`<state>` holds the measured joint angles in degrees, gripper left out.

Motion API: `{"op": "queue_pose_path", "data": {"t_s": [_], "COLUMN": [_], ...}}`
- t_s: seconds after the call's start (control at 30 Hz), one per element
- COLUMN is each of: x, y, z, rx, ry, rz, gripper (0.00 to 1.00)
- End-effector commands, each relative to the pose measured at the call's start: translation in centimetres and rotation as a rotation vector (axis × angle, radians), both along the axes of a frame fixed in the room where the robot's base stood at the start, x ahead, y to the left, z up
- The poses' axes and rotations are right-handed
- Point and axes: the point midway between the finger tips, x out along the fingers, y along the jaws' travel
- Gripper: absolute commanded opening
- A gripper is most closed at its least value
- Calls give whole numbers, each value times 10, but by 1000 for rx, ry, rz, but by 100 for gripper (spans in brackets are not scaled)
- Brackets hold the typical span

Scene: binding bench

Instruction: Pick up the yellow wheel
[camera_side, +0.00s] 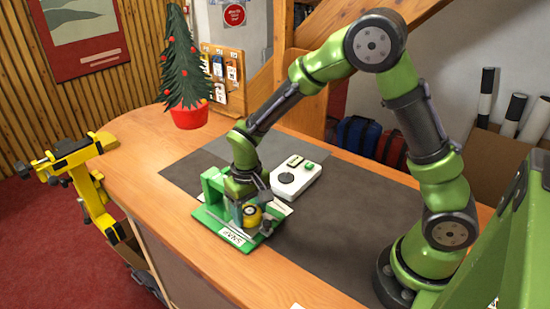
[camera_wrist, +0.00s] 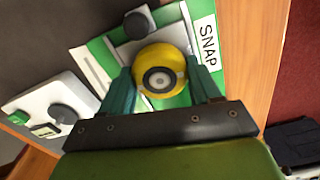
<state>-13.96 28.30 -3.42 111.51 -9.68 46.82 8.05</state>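The yellow wheel (camera_side: 252,215) is at the green fixture (camera_side: 212,216) marked SNAP, on the bench. In the wrist view the wheel (camera_wrist: 160,70) shows its face with a grey hub, above the green and white base. My gripper (camera_side: 245,208) is down at the fixture. In the wrist view its two teal fingers (camera_wrist: 161,75) stand on either side of the wheel, close to its rim. I cannot tell whether they press on it. In the side view the fingers and part of the fixture hide the wheel's far side.
A white box with a dark dial and green button (camera_side: 297,180) stands just behind the fixture. A small Christmas tree in a red pot (camera_side: 190,115) is at the back. The dark mat (camera_side: 330,235) is clear to the right. A yellow stand (camera_side: 88,190) is beyond the left bench edge.

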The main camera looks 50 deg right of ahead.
Motion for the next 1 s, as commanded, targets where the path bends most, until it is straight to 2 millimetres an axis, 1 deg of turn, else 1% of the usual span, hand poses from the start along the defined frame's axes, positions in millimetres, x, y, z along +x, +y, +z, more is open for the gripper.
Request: {"op": "queue_pose_path", "data": {"t_s": [0.03, 0.17, 0.4, 0.53, 0.67, 0.77, 1.0], "x": [0, 0, 0, 1, 1, 1, -49], "y": [0, 0, 0, 0, 0, 0, -10], "z": [0, 0, 1, 6, 19, 36, 41], "rx": [0, 0, 0, 1, 0, 1, 1], "ry": [0, 0, -1, -2, -4, -6, -1], "rz": [0, 0, 0, 0, 0, 0, 0], "gripper": [49, 30, 28, 28, 28, 28, 28]}}
